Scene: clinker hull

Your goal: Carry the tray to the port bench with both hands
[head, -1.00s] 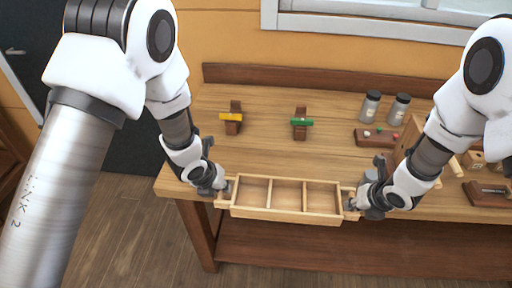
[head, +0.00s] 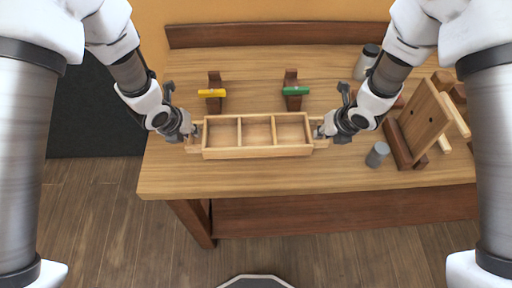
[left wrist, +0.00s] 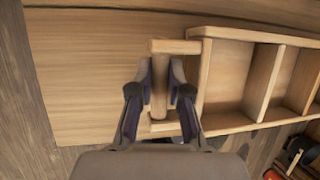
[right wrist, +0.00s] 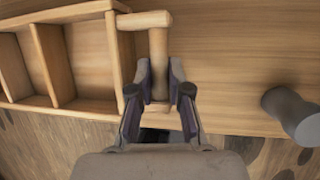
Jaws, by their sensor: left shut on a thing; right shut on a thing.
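The tray (head: 257,152) is a pale wooden box with three empty compartments and a handle at each end. It appears level over the front middle of the wooden bench (head: 300,178); I cannot tell whether it touches the top. My left gripper (head: 195,133) is shut on the tray's left handle; in the left wrist view its fingers (left wrist: 160,88) straddle the handle bar. My right gripper (head: 319,131) is shut on the right handle, and its fingers (right wrist: 160,88) straddle that bar in the right wrist view. Whether this is the port bench is not marked.
Wooden stands with a yellow bar (head: 212,93) and a green bar (head: 294,91) stand behind the tray. A grey cylinder (head: 377,154) and a wooden rack (head: 424,125) are to the right. A jar (head: 367,62) stands at the back. The bench's left front is clear.

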